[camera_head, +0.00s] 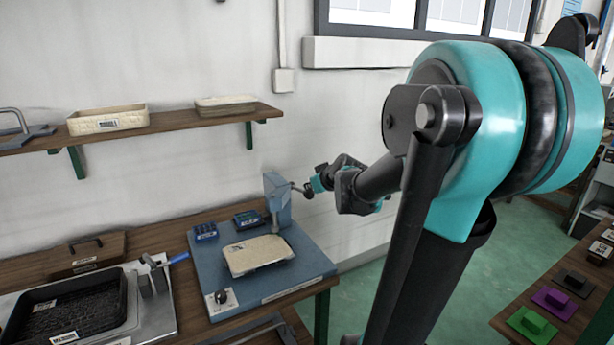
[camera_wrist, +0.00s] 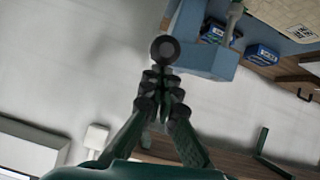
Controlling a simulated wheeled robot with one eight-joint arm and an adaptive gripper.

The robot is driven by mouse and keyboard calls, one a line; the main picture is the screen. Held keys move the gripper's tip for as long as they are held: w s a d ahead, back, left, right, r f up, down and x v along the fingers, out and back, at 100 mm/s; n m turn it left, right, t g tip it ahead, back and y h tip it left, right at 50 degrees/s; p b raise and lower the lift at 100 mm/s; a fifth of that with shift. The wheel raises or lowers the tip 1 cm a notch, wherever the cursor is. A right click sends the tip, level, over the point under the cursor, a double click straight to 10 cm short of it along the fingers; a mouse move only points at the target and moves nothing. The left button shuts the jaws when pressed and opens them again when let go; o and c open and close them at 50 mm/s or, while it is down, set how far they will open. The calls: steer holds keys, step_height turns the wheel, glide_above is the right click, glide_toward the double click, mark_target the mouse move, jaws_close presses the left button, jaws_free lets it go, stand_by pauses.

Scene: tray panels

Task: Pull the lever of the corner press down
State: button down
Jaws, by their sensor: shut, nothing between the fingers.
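The corner press has a blue upright column (camera_head: 277,203) at the back of a blue base plate (camera_head: 302,262). Its short dark lever (camera_head: 297,187) sticks out to the right from the column top. In the wrist view the lever's round dark knob (camera_wrist: 165,49) lies just beyond my fingertips, beside the blue press head (camera_wrist: 206,56). My gripper (camera_head: 317,184) is at the lever's end, right of the column. In the wrist view my gripper (camera_wrist: 163,82) is shut and empty. I cannot tell whether the fingers touch the knob.
A cream tray (camera_head: 233,268) and two small blue boxes (camera_head: 205,231) (camera_head: 247,218) sit on the base plate. A dial (camera_head: 221,296) is at its front. Left is another panel with a black tray (camera_head: 40,309) and blue-handled lever (camera_head: 179,258). A shelf (camera_head: 170,120) hangs above.

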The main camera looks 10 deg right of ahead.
step_height(320, 180, down, 8)
steer(key=s, duration=0.1)
steer(key=shift+s+d+t, duration=0.2)
steer(key=shift+d+t, duration=0.05)
steer(key=shift+t, duration=0.15)
stand_by(0.4)
